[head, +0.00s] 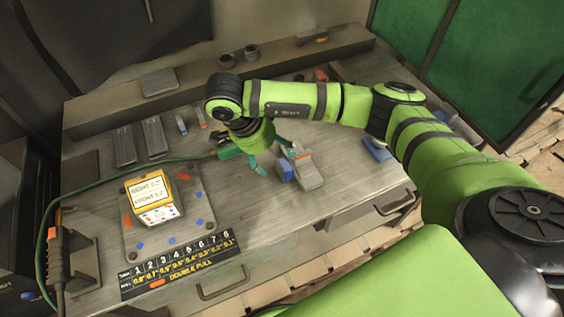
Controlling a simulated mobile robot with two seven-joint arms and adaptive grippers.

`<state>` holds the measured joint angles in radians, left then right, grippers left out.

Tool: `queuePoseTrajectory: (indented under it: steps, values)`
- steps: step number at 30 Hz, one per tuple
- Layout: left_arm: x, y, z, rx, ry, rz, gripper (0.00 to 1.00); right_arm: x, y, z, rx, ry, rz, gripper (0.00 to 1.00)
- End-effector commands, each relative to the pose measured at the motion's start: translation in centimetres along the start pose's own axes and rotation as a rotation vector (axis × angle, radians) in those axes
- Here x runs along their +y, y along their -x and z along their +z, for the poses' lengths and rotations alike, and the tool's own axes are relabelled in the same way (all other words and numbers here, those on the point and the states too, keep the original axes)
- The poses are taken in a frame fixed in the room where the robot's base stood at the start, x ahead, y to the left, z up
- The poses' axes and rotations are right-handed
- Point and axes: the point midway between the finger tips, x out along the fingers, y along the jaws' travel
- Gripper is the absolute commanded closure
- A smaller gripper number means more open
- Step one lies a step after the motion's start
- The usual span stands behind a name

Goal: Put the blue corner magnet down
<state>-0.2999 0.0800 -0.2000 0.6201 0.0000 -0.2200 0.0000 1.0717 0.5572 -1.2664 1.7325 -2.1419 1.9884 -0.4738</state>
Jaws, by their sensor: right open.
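A blue block (286,171), which looks like the blue corner magnet, sits on the grey workbench (345,190) against the left side of a grey block with an orange-red strip (309,174). My right gripper (278,161) reaches down from the green arm with its teal fingers spread. One finger is to the left of the blue block, and the other is behind it near the grey block's top. The blue block is just in front of the fingertips; I cannot tell whether they touch it. Another blue piece (377,149) lies farther right, partly hidden by my arm. My left gripper is out of view.
A yellow display box (156,197) stands on a grey plate (196,217) with small blue and orange pieces. A black numbered strip (180,267) lies at the front edge. A green cable (100,183) crosses the left side. Grey bars (125,146) lie behind. The bench's front middle is clear.

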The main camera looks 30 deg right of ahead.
Motion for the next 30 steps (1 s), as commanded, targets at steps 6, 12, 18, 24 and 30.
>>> queuePoseTrajectory:
  steps: [6, 12, 18, 24, 30]
  values:
    - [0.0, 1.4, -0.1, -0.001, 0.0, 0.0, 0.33, -0.1, -1.5, -1.0, 0.035, -0.007, 0.002, 0.26]
    - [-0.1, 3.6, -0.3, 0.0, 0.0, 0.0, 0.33, -0.1, -4.0, -1.1, 0.032, -0.006, 0.005, 0.26]
    - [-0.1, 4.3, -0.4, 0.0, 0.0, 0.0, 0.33, -0.2, -6.6, -0.9, 0.029, -0.004, 0.0, 0.26]
    - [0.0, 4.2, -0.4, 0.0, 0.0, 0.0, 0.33, -0.3, -7.0, -0.9, 0.029, -0.005, -0.003, 0.26]
    - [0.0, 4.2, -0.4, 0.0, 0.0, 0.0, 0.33, -0.3, -7.0, -0.8, 0.028, -0.005, -0.002, 0.81]
